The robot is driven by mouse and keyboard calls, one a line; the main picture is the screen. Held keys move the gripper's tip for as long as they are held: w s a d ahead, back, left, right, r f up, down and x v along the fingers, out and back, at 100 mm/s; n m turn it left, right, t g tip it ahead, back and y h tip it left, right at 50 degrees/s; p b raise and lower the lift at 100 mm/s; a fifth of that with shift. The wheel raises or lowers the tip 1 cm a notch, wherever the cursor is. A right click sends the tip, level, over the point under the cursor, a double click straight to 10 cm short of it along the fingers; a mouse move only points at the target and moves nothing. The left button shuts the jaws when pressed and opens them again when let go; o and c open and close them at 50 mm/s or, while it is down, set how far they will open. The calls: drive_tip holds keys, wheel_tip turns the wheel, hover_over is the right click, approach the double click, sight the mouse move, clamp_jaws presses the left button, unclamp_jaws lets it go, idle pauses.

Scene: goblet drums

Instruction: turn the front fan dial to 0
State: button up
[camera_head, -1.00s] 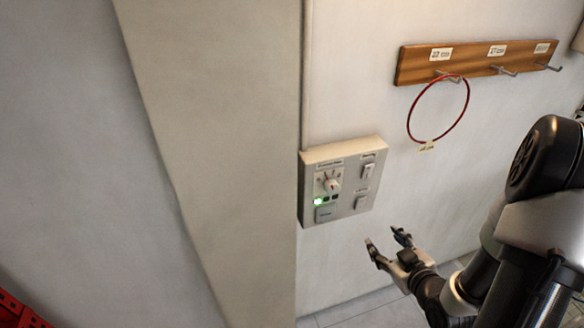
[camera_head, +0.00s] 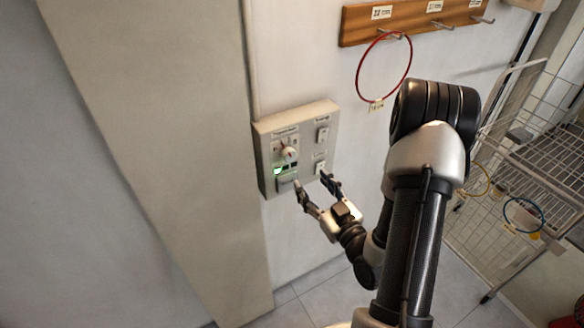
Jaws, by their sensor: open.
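The dial's markings are too small to read. My gripper (camera_head: 314,184) is open and empty, with its fingers pointing up toward the lower part of the box. It is below and slightly right of the dial. I cannot tell whether a fingertip touches the box.
Two switches (camera_head: 322,134) sit on the box's right side. A wooden hook rail (camera_head: 405,20) above holds a red ring (camera_head: 359,79). A wire rack (camera_head: 519,180) stands at right. A wall corner projects left of the box.

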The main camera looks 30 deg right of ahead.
sight(291, 157)
drive_tip(key=w+b, duration=0.1)
drive_tip(key=w, duration=1.1)
drive_tip(key=shift+w, duration=0.1)
drive_tip(key=shift+c, duration=0.3)
drive_tip(key=c, duration=1)
